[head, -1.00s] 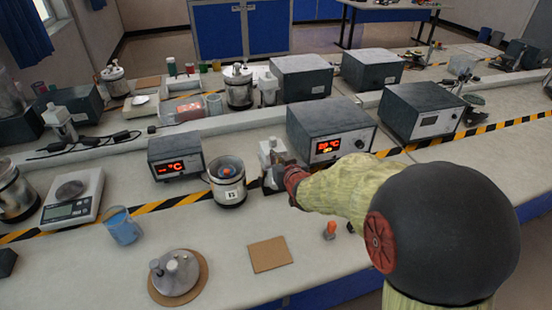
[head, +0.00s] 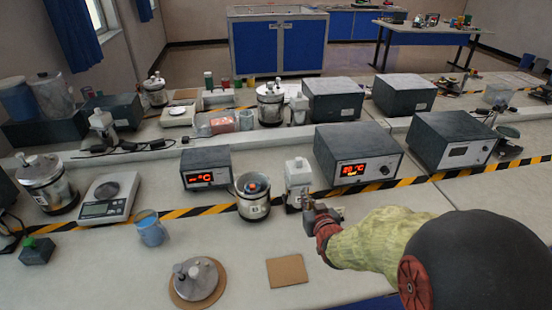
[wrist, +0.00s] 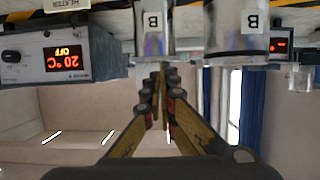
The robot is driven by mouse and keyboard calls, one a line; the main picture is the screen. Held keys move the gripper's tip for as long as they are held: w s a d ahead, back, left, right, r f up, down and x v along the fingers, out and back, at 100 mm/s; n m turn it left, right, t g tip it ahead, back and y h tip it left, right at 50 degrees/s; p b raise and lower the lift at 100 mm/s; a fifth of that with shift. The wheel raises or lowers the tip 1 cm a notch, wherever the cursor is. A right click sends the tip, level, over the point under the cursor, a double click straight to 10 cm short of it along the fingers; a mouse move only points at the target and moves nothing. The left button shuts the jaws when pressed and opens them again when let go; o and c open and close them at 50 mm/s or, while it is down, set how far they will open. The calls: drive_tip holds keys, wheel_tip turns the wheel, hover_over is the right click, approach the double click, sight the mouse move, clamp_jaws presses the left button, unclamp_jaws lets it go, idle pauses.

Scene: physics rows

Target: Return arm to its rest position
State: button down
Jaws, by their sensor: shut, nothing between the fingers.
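My gripper (head: 314,212) is at the end of my arm in the right half of the head view. It appears in front of the base of a small white device on the bench (head: 298,178); I cannot tell whether it touches. In the wrist view my gripper (wrist: 161,72) has its fingers together and nothing between them. My forearm hides part of the bench at the lower right.
A metal vessel (head: 253,203) stands left of my gripper, and a heater box (head: 358,157) stands behind it.

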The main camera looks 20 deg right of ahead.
drive_tip(key=s+f+g, duration=0.1)
drive_tip(key=f, duration=0.1)
drive_tip(key=s+f+g, duration=0.1)
drive_tip(key=s+f, duration=0.1)
drive_tip(key=f, duration=0.1)
drive_tip(key=s+f+g, duration=0.2)
drive_tip(key=shift+d+f, duration=0.1)
drive_tip(key=shift+f, duration=0.2)
drive_tip(key=s+g, duration=0.1)
drive_tip(key=s+f, duration=0.1)
drive_tip(key=s, duration=0.1)
drive_tip(key=shift+m+g, duration=0.3)
drive_tip(key=shift+g, duration=0.1)
drive_tip(key=s+a+r+n+g+y, duration=0.1)
drive_tip(key=s+a+r+g, duration=0.1)
drive_tip(key=s+a+r, duration=0.5)
drive_tip(key=s+a+r+g+y, duration=0.1)
drive_tip(key=s+a+r+g, duration=0.2)
drive_tip(key=s+r, duration=0.35)
drive_tip(key=s+a+r+n+t, duration=0.1)
drive_tip(key=s+a+r+t, duration=0.1)
drive_tip(key=s+a+r, duration=0.2)
wheel_tip(320, 180, up, 4)
drive_tip(key=shift+a+f+n+t+y, duration=0.15)
drive_tip(key=shift+a+n+t+y, duration=0.2)
drive_tip(key=shift+a, duration=0.25)
